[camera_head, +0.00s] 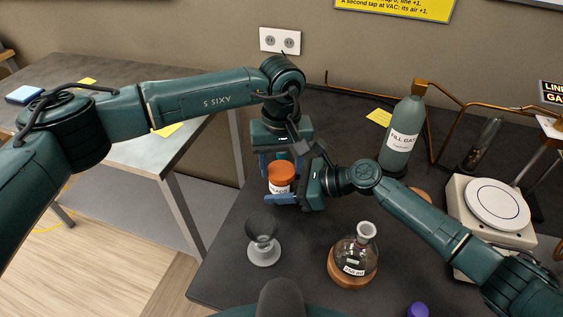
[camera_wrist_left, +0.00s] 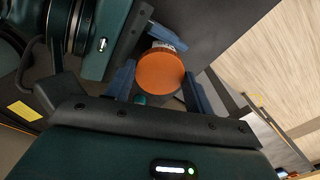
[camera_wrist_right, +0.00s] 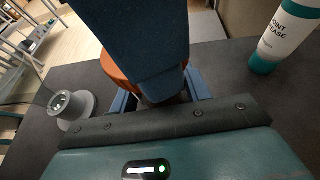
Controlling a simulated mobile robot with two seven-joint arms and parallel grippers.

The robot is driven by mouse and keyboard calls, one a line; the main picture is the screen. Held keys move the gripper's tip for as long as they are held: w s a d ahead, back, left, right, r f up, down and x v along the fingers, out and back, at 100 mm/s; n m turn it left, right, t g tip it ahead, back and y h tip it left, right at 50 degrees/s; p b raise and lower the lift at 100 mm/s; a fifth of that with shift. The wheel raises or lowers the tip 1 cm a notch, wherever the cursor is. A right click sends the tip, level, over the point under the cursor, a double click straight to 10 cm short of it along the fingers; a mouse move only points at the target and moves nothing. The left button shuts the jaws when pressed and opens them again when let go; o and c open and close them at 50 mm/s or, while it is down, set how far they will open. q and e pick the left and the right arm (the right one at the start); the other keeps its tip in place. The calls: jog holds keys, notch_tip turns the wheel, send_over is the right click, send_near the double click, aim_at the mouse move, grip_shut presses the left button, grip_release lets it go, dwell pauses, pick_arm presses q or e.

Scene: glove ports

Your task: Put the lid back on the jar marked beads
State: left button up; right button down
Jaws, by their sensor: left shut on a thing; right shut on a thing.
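The jar (camera_head: 280,188) is small, with a white label that is partly hidden; it stands on the dark bench at the centre. The orange lid (camera_head: 281,174) is at the jar's mouth; I cannot tell whether it is fully seated. My left gripper (camera_head: 279,168) points down from above and is shut on the lid, which shows between its blue fingers in the left wrist view (camera_wrist_left: 160,72). My right gripper (camera_head: 283,197) comes from the right and is shut on the jar's body. In the right wrist view a left finger hides most of the jar, with the lid (camera_wrist_right: 117,75) showing behind.
A grey funnel-shaped stand (camera_head: 262,241) is in front of the jar. A round flask (camera_head: 352,262) on a cork ring stands at front right. A gas bottle (camera_head: 402,135) and a balance (camera_head: 490,210) are to the right. A grease tube (camera_wrist_right: 287,35) shows in the right wrist view.

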pick_arm(q)
jog(key=m, duration=0.4)
jog(key=shift+m, duration=0.3)
jog(key=m, duration=0.5)
jog(key=o, duration=0.9)
jog(key=shift+o, duration=0.2)
jog(key=shift+r, duration=0.1)
jog(key=shift+r, duration=2.2)
jog(key=shift+c, duration=0.4)
